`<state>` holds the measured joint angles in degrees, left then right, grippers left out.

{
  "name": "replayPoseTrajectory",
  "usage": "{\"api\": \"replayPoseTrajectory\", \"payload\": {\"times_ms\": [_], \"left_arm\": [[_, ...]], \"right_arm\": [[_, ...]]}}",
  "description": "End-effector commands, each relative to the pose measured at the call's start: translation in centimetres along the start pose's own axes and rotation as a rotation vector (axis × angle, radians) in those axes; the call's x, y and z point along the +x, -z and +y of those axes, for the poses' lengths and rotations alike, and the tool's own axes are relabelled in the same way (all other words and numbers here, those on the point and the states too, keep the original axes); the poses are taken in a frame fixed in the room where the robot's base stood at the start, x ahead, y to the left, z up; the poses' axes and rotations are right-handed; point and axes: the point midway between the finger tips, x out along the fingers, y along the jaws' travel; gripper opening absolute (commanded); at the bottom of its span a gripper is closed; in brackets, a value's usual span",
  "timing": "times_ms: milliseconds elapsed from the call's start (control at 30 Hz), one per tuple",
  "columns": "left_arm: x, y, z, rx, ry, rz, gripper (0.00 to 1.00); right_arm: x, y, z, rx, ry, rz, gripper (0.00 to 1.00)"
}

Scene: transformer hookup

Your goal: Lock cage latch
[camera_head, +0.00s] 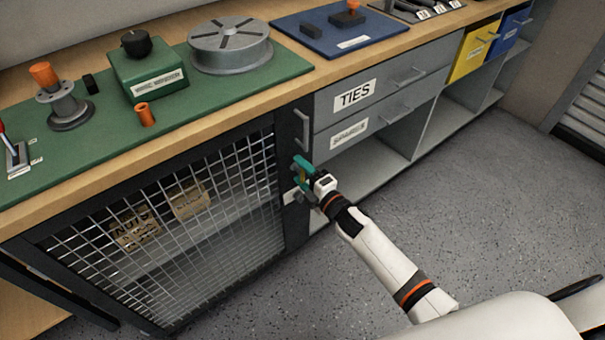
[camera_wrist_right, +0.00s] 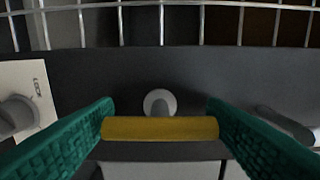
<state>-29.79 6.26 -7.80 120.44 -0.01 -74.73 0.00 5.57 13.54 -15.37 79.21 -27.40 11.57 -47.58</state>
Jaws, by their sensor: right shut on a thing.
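The wire-mesh cage door (camera_head: 225,185) is closed or nearly closed under the bench. Its dark frame (camera_wrist_right: 90,75) with the mesh above it shows in the right wrist view. A yellow latch bar (camera_wrist_right: 160,128) lies across the middle of that view, in front of a round grey post (camera_wrist_right: 159,102). My right gripper (camera_head: 302,174) is at the right edge of the cage door. Its green fingers, also in the right wrist view (camera_wrist_right: 160,130), touch both ends of the yellow bar and hold it. The fingers partly hide the latch in the head view. My left gripper is not in view.
A grey bar handle (camera_head: 303,130) sits just above my right gripper. A white label plate (camera_wrist_right: 38,85) and a grey knob (camera_wrist_right: 16,116) are beside the latch. The TIES drawer (camera_head: 375,90) and open shelves are to the right. The floor (camera_head: 490,200) is clear.

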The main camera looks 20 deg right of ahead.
Motion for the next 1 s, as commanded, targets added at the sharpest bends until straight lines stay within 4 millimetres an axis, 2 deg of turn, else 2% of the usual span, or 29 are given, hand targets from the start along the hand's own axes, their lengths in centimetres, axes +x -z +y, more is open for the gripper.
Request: {"api": "replayPoseTrajectory", "payload": {"times_ms": [567, 600, 700, 1000], "left_arm": [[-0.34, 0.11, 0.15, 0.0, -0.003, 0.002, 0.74], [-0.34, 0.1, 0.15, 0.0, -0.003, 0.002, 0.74], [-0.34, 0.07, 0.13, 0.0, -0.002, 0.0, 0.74], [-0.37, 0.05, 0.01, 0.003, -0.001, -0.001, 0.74]], "right_arm": [[-0.04, -0.07, 0.09, -0.034, -0.002, -0.001, 0.43], [-0.04, -0.07, 0.1, -0.034, -0.002, -0.001, 0.69], [-0.03, -0.06, 0.09, -0.033, -0.002, -0.001, 0.85], [-0.17, -0.01, 0.04, -0.032, -0.001, 0.0, 0.85]]}}
